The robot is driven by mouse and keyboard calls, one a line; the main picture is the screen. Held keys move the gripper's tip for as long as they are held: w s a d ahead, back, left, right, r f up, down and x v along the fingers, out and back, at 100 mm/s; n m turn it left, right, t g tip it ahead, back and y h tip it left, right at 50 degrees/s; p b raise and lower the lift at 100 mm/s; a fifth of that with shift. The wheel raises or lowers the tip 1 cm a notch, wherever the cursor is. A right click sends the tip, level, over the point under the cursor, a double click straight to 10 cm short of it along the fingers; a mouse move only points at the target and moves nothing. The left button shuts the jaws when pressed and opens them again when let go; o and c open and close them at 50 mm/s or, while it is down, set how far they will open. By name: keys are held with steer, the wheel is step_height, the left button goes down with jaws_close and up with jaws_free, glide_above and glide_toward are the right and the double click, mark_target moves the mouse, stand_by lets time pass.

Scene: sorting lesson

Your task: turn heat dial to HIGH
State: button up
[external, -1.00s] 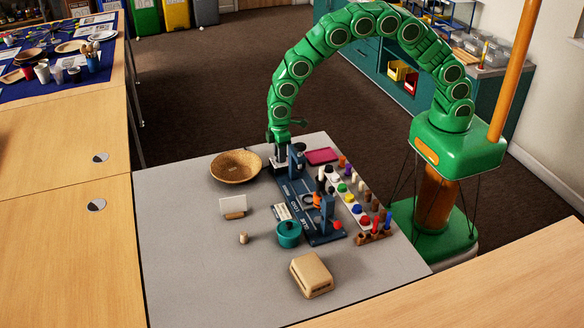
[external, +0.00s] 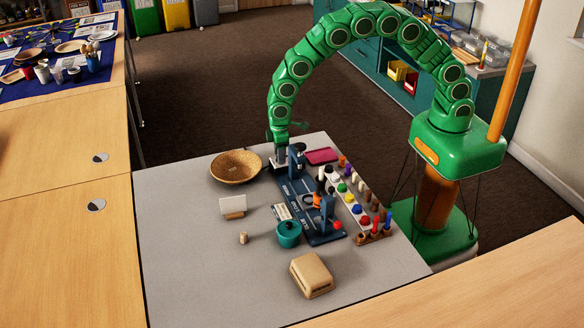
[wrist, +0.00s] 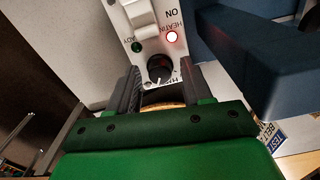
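The heat dial (wrist: 159,68) is a round black knob on a pale control panel (wrist: 150,45) in the wrist view. A small white mark shows at its lower edge. Lettering beside it is partly cut off, so I cannot read the dial's setting. My gripper (wrist: 160,72) has one dark finger on each side of the dial, with small gaps between fingers and knob. It looks open around the dial, not clamped on it. In the external view my gripper (external: 280,160) is at the far end of the blue bench device (external: 298,190); the dial is too small to make out there.
A blue block (wrist: 250,60) stands close at right. A woven basket (external: 236,166), teal pot (external: 288,234) and peg rack (external: 352,205) surround the device.

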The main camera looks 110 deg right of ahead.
steer(key=shift+o, duration=0.4)
steer(key=shift+r, duration=0.15)
step_height(320, 180, up, 8)
steer(key=shift+f, duration=0.25)
